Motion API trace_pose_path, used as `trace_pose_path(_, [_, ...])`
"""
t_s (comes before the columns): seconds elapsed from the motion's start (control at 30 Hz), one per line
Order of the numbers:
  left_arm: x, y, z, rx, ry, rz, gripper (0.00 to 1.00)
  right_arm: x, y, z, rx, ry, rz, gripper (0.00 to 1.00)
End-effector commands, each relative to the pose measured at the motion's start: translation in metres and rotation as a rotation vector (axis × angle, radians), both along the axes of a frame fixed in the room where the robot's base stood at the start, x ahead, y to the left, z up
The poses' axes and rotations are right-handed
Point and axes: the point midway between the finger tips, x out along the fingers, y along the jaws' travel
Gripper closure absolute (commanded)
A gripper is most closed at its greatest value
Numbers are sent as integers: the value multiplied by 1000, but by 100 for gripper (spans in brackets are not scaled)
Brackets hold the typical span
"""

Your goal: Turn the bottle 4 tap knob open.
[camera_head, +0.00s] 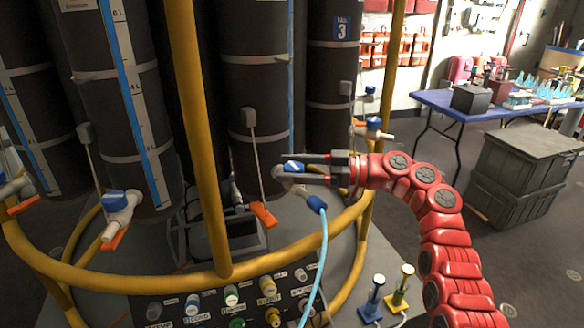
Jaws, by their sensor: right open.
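My red right arm comes in from the right, and its gripper (285,168) points left at the tap of the middle dark bottle (254,90). The gripper is open, with its fingers at a blue tap knob (293,166) on a white-grey tap body. Whether the fingers touch the knob cannot be told. A blue fitting (316,204) with a light blue hose hangs below this tap. No number shows on the middle bottle; the bottle to its right carries a blue label 3 (342,28). My left gripper is not in view.
A yellow rail (200,130) rings the bottles, with an upright post left of the middle bottle. Another blue-knobbed tap (118,203) is at left. A panel of coloured connectors (232,296) lies below. A blue table (440,100) and grey crates (520,165) stand at right.

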Motion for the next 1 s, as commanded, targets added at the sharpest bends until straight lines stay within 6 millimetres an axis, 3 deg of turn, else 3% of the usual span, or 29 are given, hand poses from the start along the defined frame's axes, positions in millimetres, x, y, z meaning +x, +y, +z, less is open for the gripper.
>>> trace_pose_path(0.17, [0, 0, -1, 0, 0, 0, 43, -1, -17, -1, -1, 1, -1, 17])
trace_pose_path(0.7, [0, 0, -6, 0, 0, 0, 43, -14, -148, -1, 1, 3, -1, 17])
trace_pose_path(1.0, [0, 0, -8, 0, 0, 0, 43, -16, -172, 0, 2, 2, 0, 17])
